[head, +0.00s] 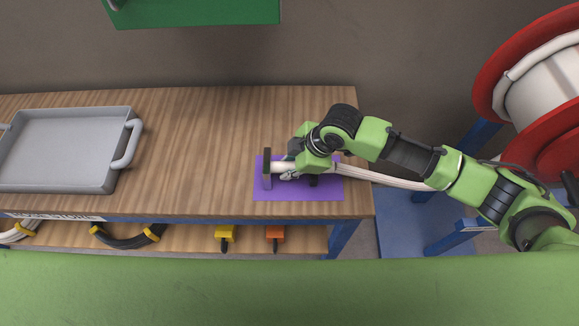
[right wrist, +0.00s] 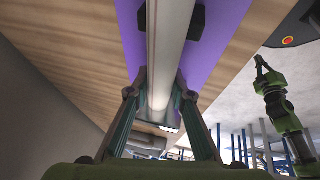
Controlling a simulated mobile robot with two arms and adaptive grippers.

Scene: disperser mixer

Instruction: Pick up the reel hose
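The white reel hose (head: 385,179) runs from the reel at right onto a purple mat (head: 330,190) on the wooden bench. Its end lies by a dark upright piece (head: 267,168) at the mat's left. My right gripper (head: 290,173) is low over the mat, at the hose. In the right wrist view the hose (right wrist: 168,40) runs between my right gripper's fingers (right wrist: 160,90), which sit against both its sides with no clear gap. My left gripper (right wrist: 262,65) shows small in the right wrist view, away from the hose; its opening is too small to judge.
A grey tray (head: 60,112) stands on the bench at left. The red hose reel (head: 550,140) stands at right. A lower shelf holds a dark coil (head: 128,241) and yellow and orange tools (head: 275,233). A green cabinet (head: 195,12) hangs above. The bench between tray and mat is clear.

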